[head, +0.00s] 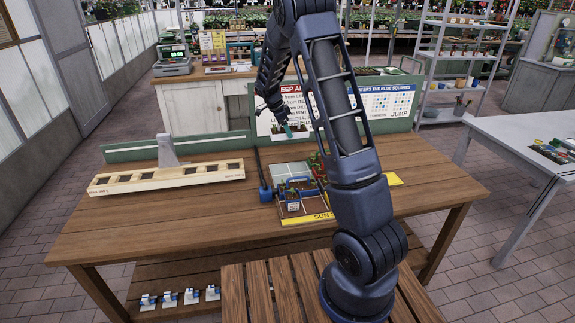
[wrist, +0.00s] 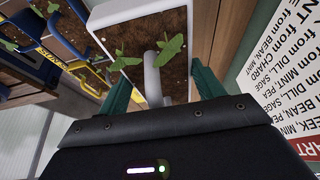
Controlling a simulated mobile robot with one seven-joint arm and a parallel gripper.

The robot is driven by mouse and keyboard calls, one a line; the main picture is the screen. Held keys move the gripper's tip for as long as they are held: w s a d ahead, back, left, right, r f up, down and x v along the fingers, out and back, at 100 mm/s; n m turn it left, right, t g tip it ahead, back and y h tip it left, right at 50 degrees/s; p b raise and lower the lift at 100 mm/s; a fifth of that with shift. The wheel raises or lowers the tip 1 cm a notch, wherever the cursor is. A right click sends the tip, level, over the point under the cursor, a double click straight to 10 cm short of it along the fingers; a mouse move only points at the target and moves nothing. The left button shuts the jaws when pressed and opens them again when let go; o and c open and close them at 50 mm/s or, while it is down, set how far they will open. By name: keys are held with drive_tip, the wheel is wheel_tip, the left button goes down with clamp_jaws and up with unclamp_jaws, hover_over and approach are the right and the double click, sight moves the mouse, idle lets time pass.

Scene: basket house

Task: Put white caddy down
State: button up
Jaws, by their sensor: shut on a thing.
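The white caddy (wrist: 118,12) fills the top middle of the wrist view. It holds brown soil with small green seedlings, and its pale handle (wrist: 152,75) rises between the green fingers. My gripper (wrist: 160,88) is shut on this handle. In the head view my gripper (head: 288,128) is above the far part of the wooden table, in front of the sign board. The caddy is small there and partly hidden by the gripper, and I cannot tell its clearance from the table.
Blue-framed plant holders (head: 293,191) stand on a yellow-edged layout (head: 322,217) at the table's middle. A pale wooden rack with square openings (head: 166,177) lies left. A lettered sign board (head: 387,103) stands at the back. The table's left front (head: 150,225) is clear.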

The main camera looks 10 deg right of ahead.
wheel_tip(320, 180, down, 17)
drive_tip(key=shift+f, duration=0.1)
idle(0.5)
drive_tip(key=o, duration=1.1)
drive_tip(key=shift+f, duration=0.1)
drive_tip(key=shift+o, duration=0.2)
